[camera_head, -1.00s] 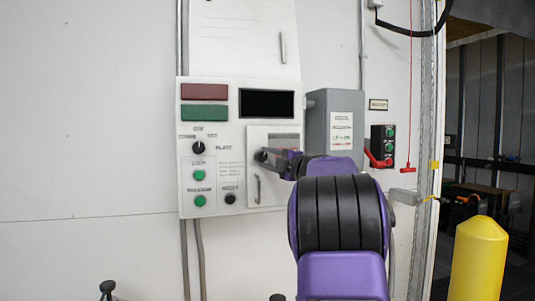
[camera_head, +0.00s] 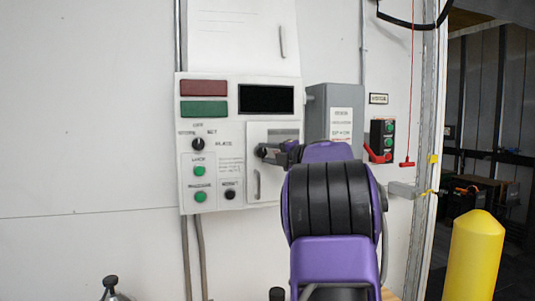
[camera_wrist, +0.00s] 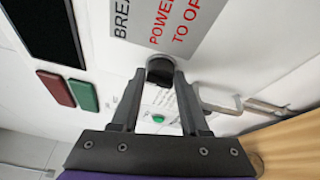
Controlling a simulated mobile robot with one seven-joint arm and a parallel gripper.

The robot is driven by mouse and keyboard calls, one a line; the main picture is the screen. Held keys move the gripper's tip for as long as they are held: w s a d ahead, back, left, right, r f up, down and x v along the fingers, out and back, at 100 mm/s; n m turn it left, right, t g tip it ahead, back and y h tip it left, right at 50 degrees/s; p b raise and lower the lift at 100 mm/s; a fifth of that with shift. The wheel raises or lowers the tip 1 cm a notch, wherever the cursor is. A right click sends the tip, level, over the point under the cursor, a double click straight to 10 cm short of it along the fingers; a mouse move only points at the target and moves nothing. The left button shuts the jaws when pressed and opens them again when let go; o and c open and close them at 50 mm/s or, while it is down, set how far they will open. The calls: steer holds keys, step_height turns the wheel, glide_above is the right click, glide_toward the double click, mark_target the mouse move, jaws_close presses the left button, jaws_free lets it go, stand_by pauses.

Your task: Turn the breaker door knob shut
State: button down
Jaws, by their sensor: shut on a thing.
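The breaker door (camera_head: 284,188) is a white panel at the lower right of the control box, with a grey label strip near its top. It appears flush in the box. Its black round knob (camera_wrist: 160,68) shows in the wrist view between my fingertips, below the label's red lettering. In the head view my gripper (camera_head: 270,154) reaches the knob from the right, and the fingers partly hide it. In the wrist view my gripper (camera_wrist: 160,80) is shut on the knob, one finger on each side. The knob's pointer mark cannot be made out.
The control box (camera_head: 222,135) carries red and green plates, a dark display, a selector and green buttons. A bent door handle (camera_wrist: 225,103) is close to the right finger. A grey box (camera_head: 318,115) stands right of the panel, and a yellow bollard (camera_head: 473,265) farther right.

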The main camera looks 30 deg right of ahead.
steer(key=shift+f, duration=0.15)
steer(key=shift+c, duration=2.2)
jaws_free()
steer(key=s+d+b, duration=0.1)
steer(key=s+d, duration=0.1)
steer(key=s, duration=1.5)
steer(key=shift+d+r+b, duration=0.15)
steer(key=shift+r+b, duration=0.15)
steer(key=shift+b, duration=0.1)
